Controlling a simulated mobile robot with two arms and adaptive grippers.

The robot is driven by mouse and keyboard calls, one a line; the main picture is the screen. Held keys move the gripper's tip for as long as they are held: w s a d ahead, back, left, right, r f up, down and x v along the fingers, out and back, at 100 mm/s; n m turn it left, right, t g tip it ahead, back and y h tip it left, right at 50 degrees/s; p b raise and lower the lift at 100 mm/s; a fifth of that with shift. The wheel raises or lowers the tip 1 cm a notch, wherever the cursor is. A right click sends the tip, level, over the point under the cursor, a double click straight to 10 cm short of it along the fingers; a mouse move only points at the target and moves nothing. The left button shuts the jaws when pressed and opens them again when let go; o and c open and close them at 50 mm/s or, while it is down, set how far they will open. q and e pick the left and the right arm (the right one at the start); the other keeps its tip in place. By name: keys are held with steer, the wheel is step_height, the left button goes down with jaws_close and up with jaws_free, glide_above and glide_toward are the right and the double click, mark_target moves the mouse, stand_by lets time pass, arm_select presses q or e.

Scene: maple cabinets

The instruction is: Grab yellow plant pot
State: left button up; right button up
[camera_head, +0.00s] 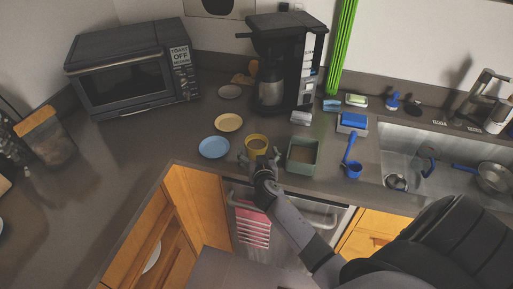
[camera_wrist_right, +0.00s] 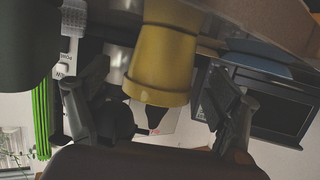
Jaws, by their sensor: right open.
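The yellow plant pot (camera_head: 256,141) stands on the dark counter near its front edge, between a blue plate and a green square planter. In the right wrist view the yellow pot (camera_wrist_right: 163,55) shows large at the top middle, its rim facing down in that picture. My right gripper (camera_head: 259,157) is at the near side of the pot. Its fingers are spread, one on each side of the pot in the wrist view (camera_wrist_right: 156,100), with visible gaps, so it is open and not closed on the pot. My left gripper is not in view.
The blue plate (camera_head: 214,147) and a cream plate (camera_head: 228,122) lie left of the pot. The green planter (camera_head: 302,155) stands close on its right. A coffee maker (camera_head: 283,35) stands behind. A blue ladle (camera_head: 352,168) and sink (camera_head: 400,150) are further right.

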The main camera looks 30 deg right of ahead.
mark_target(255, 143)
steer(key=shift+x, duration=1.75)
steer(key=shift+a+r, duration=0.1)
steer(key=shift+c, duration=0.3)
steer(key=c, duration=1.3)
steer(key=shift+c, duration=0.7)
steer(key=shift+r+p, duration=0.2)
steer(key=shift+p, duration=0.1)
